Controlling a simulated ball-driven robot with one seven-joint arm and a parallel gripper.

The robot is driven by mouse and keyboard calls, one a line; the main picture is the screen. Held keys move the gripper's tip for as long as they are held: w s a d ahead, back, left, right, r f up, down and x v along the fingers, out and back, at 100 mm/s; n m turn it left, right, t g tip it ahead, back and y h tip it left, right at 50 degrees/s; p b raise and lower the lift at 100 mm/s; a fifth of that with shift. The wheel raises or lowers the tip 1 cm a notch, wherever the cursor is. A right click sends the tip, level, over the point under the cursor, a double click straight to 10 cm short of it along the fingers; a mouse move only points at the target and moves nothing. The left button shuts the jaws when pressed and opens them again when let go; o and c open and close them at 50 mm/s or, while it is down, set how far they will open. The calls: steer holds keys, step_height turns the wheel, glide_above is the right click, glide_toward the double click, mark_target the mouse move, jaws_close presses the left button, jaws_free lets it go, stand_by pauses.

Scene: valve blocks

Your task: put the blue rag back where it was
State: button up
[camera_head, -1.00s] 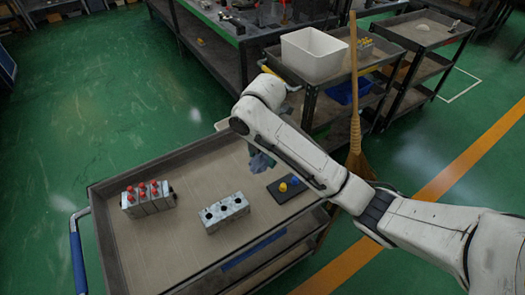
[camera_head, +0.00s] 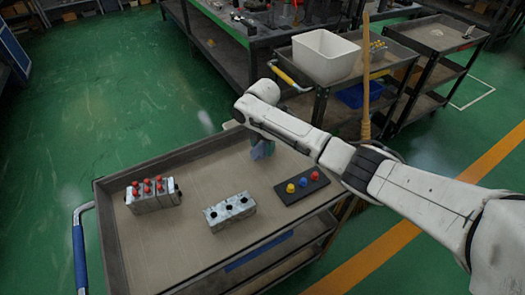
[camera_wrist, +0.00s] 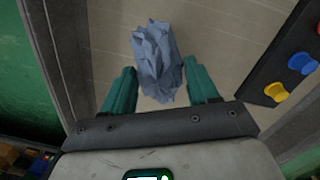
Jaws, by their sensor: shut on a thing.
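The blue rag (camera_head: 264,151) is a crumpled grey-blue cloth at the far side of the cart top (camera_head: 182,236). It also shows in the wrist view (camera_wrist: 158,62), standing up between the teal fingers. My gripper (camera_wrist: 160,84) is shut on the rag, over the cart surface near the rim. In the head view my wrist hides much of the gripper. I cannot tell whether the rag touches the cart top.
A valve block with red knobs (camera_head: 153,197) stands at the left of the cart. A block with dark open holes (camera_head: 230,212) is in the middle. A dark board (camera_head: 302,192) with yellow, blue and red knobs is at the right. A white bin (camera_head: 325,57) stands on another cart behind.

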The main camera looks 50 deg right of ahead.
mark_target(262, 151)
steer(key=shift+f, duration=1.35)
steer(key=shift+s, duration=0.1)
steer(key=shift+f, duration=0.2)
steer(key=o, duration=1)
steer(key=shift+r, duration=0.1)
steer(key=r, duration=1.2)
steer(key=shift+s+a+r, duration=0.15)
steer(key=shift+s+a, duration=0.1)
